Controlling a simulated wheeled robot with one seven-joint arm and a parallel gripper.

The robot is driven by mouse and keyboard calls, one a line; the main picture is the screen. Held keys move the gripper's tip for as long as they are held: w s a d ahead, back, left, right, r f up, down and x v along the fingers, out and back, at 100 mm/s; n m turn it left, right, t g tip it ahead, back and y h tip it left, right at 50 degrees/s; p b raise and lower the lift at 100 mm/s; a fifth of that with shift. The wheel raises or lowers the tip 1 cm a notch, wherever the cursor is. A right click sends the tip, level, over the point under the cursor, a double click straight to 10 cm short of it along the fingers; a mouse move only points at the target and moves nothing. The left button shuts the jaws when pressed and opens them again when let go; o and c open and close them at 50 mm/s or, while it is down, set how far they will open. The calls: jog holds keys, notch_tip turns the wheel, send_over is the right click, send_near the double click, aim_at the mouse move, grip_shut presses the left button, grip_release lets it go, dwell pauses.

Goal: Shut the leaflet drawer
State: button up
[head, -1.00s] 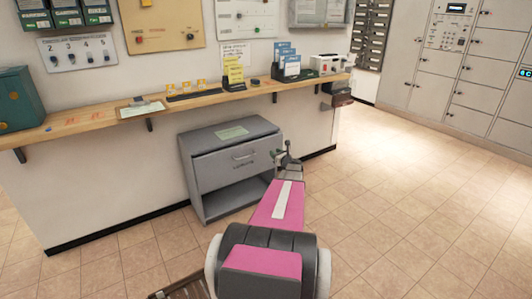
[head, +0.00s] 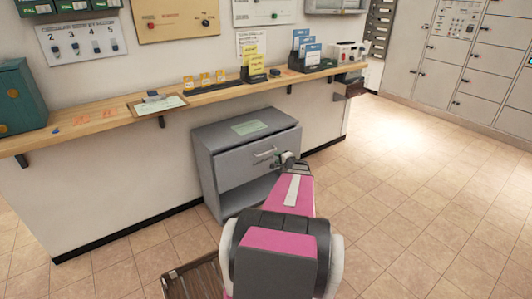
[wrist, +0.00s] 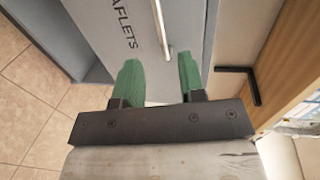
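The leaflet drawer (head: 245,164) is the upper part of a grey cabinet (head: 207,172) under the counter. Its front carries a bar handle and a dark label. In the wrist view, the drawer front (wrist: 190,20) fills the upper middle, with part of the label readable. The handle (wrist: 168,30) lies ahead of the gap between my fingertips. My gripper (wrist: 158,75) has two green fingers standing apart with nothing held. In the head view, my gripper (head: 290,160) is near the drawer front's right end, partly hidden by my arm. I cannot tell how far the drawer stands out or whether I touch it.
A wooden counter (head: 110,125) runs along the wall above the cabinet, with a clipboard and leaflet holders on it. A slatted wooden thing (head: 195,280) lies on the floor at lower left. Tiled floor to the right is clear up to the lockers (head: 460,65).

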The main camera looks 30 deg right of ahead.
jog(key=x, duration=1)
jog(key=shift+w+a, duration=0.1)
jog(key=shift+w, duration=0.2)
grip_shut()
